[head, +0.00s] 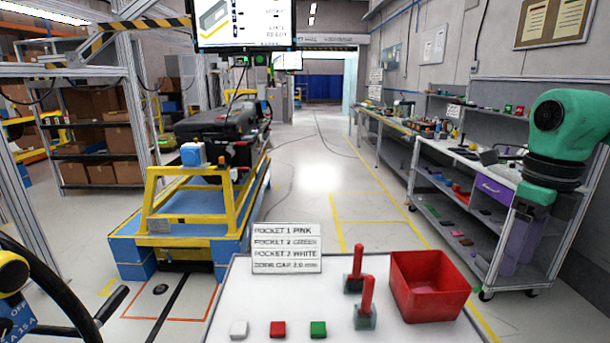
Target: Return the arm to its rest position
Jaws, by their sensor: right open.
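My right arm (560,125), green with a dark round joint cover, comes in at the right edge and bends downward. Its dark lower end with my right gripper (526,211) hangs in front of the bench on the right, well apart from the white table. The gripper is open, with nothing seen in it; its fingers are small and hard to make out against the bench. My left gripper is not in view.
A blue-yellow cart (130,247) stands beyond. Floor between is clear.

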